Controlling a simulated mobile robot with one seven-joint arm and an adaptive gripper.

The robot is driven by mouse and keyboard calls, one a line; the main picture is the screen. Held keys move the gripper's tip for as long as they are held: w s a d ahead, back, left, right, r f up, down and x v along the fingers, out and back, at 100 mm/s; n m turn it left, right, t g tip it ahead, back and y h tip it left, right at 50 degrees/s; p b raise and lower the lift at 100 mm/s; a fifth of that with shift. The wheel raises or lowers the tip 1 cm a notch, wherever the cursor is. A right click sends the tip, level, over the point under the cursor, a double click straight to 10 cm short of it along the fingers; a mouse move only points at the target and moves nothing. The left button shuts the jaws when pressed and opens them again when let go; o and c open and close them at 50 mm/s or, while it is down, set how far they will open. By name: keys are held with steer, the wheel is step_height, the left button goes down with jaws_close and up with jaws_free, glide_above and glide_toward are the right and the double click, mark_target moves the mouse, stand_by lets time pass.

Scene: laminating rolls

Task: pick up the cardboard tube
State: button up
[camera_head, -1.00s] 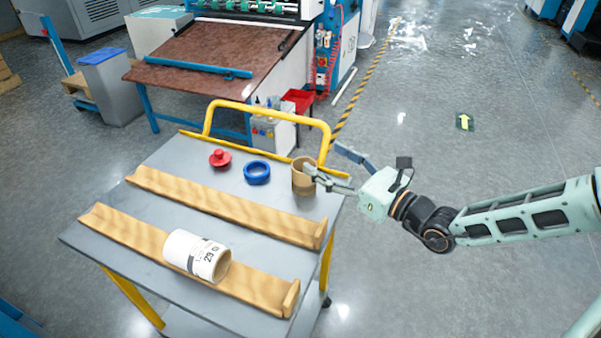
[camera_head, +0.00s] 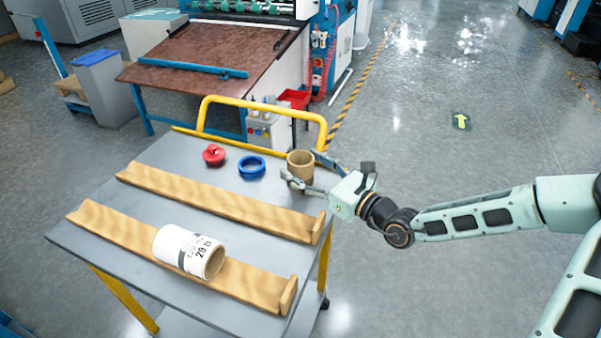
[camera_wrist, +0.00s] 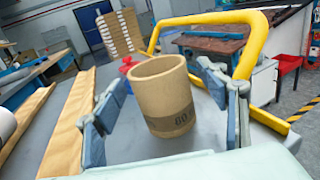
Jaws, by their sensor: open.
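The cardboard tube (camera_head: 301,165) stands upright on the cart top near its far right corner, by the yellow handle. In the wrist view the tube (camera_wrist: 163,98) is brown and hollow, with a dark printed band low on its side. My gripper (camera_head: 308,174) is open at the tube, with one finger on its near side and one on its far side. In the wrist view my gripper (camera_wrist: 165,115) has its fingers left and right of the tube, with visible gaps. Contact with the tube does not show.
The grey cart (camera_head: 190,285) carries two wooden cradles (camera_head: 215,200), a white labelled roll (camera_head: 188,250), a blue ring (camera_head: 252,167) and a red knob-like piece (camera_head: 214,155). The yellow handle (camera_head: 262,109) rises behind the tube. Open floor lies to the right.

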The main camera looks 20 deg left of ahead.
steer(key=shift+w+a, duration=0.25)
steer(key=shift+a, duration=0.25)
steer(key=c, duration=1.2)
